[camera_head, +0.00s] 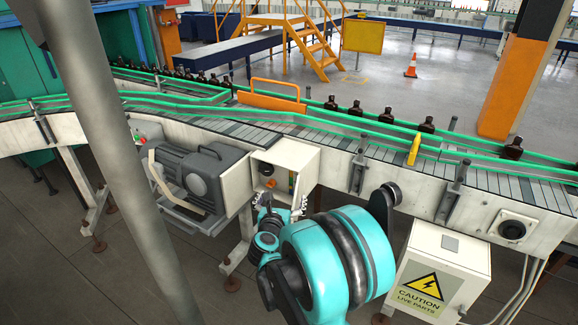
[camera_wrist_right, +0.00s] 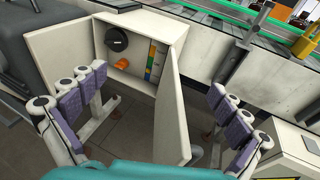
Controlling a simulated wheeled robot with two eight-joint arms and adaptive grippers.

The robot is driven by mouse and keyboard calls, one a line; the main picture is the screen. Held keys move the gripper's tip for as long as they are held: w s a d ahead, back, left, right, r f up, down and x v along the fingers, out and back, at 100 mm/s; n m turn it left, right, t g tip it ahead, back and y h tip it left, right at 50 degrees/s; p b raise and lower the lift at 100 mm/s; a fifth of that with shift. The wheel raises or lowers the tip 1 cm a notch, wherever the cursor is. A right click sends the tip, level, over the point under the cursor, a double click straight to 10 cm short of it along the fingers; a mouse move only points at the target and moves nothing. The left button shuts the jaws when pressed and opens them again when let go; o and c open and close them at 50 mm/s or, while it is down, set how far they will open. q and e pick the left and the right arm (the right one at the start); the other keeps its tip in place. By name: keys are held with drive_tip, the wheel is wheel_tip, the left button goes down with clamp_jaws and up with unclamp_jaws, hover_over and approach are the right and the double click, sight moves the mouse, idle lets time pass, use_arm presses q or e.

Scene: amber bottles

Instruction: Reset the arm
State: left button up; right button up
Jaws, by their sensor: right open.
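My right arm comes up from the bottom of the head view. Its teal joints hide part of the gripper. My right gripper (camera_head: 283,204) is just below an open white control box (camera_head: 307,158). In the right wrist view my right gripper (camera_wrist_right: 157,115) is open, its purple-padded fingers wide apart with nothing between them. The control box's open door (camera_wrist_right: 172,115) shows between the fingers, apparently beyond them. Inside the box are a black knob (camera_wrist_right: 117,39) and an orange knob (camera_wrist_right: 126,64). My left gripper is not in view.
A conveyor (camera_head: 330,138) with green rails carries several amber bottles (camera_head: 427,125). A grey motor (camera_head: 197,173) is left of the box. A white caution cabinet (camera_head: 438,272) stands right of my arm. Open floor (camera_head: 90,275) lies at lower left.

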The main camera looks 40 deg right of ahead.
drive_tip(key=x, duration=0.8)
drive_tip(key=shift+d+b, duration=0.15)
drive_tip(key=shift+b, duration=0.2)
drive_tip(key=p+v, duration=0.1)
drive_tip(key=v, duration=0.9)
